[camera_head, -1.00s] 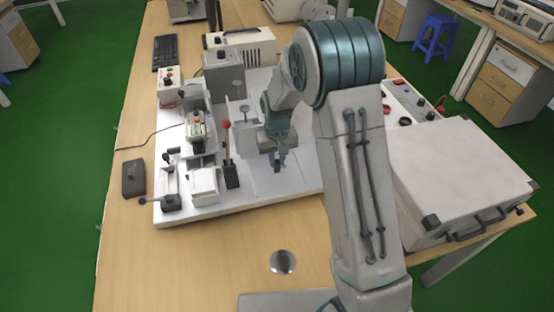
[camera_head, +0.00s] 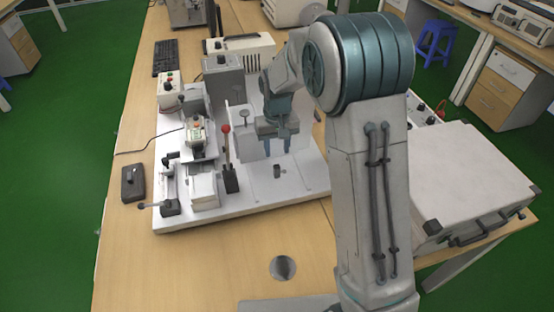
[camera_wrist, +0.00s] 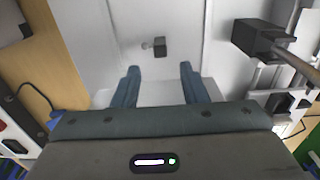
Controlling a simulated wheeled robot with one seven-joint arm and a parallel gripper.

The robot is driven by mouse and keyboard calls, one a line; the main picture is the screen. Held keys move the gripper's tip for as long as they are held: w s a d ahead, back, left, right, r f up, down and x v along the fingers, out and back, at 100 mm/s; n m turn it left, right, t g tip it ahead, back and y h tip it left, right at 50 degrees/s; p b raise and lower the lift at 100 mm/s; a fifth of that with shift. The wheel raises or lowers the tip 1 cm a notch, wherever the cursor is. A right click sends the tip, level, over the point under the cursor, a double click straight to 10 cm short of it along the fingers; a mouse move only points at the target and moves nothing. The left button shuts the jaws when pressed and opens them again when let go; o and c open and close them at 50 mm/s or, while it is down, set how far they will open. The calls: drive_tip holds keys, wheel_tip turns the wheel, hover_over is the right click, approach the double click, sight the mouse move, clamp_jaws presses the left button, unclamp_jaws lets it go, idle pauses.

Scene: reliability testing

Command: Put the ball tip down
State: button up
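A small dark piece (camera_head: 277,171), which appears to be the ball tip, stands on the white plate (camera_head: 262,196) below my gripper. In the wrist view its dark block (camera_wrist: 159,46) has a thin pale stem with a small rounded end pointing left. My gripper (camera_head: 278,150) is just above it, with its fingers pointing down. In the wrist view the gripper (camera_wrist: 160,68) has its two blue-grey fingers spread apart. Nothing is between them, and the piece shows beyond the tips, apart from both.
A black lever (camera_head: 230,178) with a red ball knob (camera_head: 226,129) stands left of my gripper; its dark base (camera_wrist: 260,40) is at right in the wrist view. A grey box (camera_head: 223,78) is behind. A large case (camera_head: 456,180) lies right. The plate's front is clear.

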drive_tip(key=s+d+r+m+t, duration=0.1)
drive_tip(key=s+d+r, duration=0.3)
drive_tip(key=s+r, duration=0.2)
drive_tip(key=s+d+r+t, duration=0.1)
drive_tip(key=s+d+r, duration=0.2)
drive_tip(key=s+r, duration=0.4)
drive_tip(key=s+d+m+t, duration=0.1)
drive_tip(key=s+d, duration=0.3)
drive_tip(key=s, duration=0.8)
drive_tip(key=shift+s+f, duration=0.2)
drive_tip(key=shift+f, duration=0.25)
drive_tip(key=shift+a, duration=0.15)
